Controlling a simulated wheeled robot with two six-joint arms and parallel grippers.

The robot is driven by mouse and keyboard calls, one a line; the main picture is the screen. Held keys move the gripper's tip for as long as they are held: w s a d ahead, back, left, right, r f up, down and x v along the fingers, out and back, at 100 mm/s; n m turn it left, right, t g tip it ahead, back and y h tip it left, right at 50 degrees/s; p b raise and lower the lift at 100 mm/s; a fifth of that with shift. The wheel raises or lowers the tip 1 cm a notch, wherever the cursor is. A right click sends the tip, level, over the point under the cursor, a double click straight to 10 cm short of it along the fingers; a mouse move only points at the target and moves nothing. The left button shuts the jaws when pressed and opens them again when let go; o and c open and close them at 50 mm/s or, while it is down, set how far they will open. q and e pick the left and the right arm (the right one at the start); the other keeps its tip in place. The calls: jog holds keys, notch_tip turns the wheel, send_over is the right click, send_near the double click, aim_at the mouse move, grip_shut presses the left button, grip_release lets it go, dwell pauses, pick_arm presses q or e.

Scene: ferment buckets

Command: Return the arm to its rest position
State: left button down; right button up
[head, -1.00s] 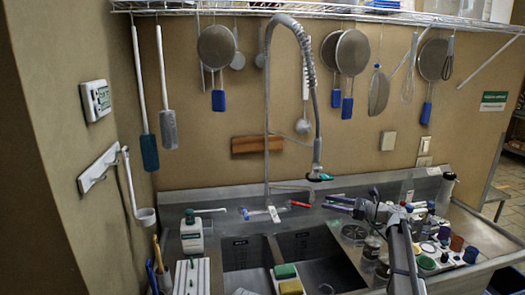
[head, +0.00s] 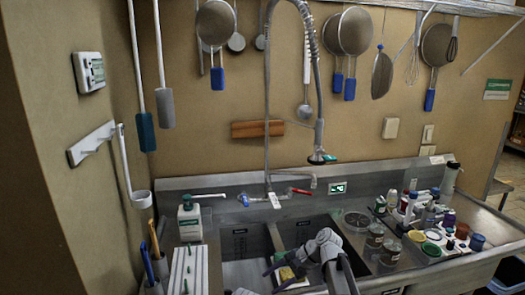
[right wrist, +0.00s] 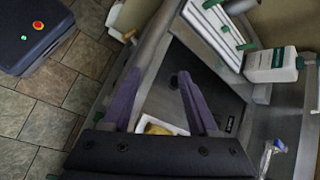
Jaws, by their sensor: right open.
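My right arm reaches up from the bottom of the head view over the sink's right basin. Its gripper (head: 274,277) is low there, with purple fingers pointing left. In the right wrist view the two purple fingers of this gripper (right wrist: 158,76) stand apart with nothing held between them. A yellow sponge (right wrist: 157,129) lies below, beyond the fingers, partly hidden by them and the gripper body. My left gripper is in neither view.
A tall tap (head: 267,150) rises behind the sink. A soap bottle (head: 189,220) stands left, beside a white ribbed rack (head: 187,268). Jars (head: 374,236) and several small containers crowd the right counter. Utensils hang on the wall. Tiled floor (right wrist: 60,90) shows in the wrist view.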

pick_arm(q)
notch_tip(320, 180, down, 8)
jog(key=b, duration=0.6)
pick_arm(e)
jog(key=s+d+f+n+h, duration=0.1)
jog(key=s+f+n+h, duration=0.4)
jog(key=s, duration=0.6)
jog(key=s+d+f+n+h, duration=0.1)
jog(key=s+f+n+h, duration=0.4)
jog(key=s+f+n, duration=0.3)
jog(key=s, duration=0.3)
jog(key=shift+d+f+n+g, duration=0.2)
jog(key=shift+f+n+g, duration=0.1)
jog(key=shift+f, duration=0.1)
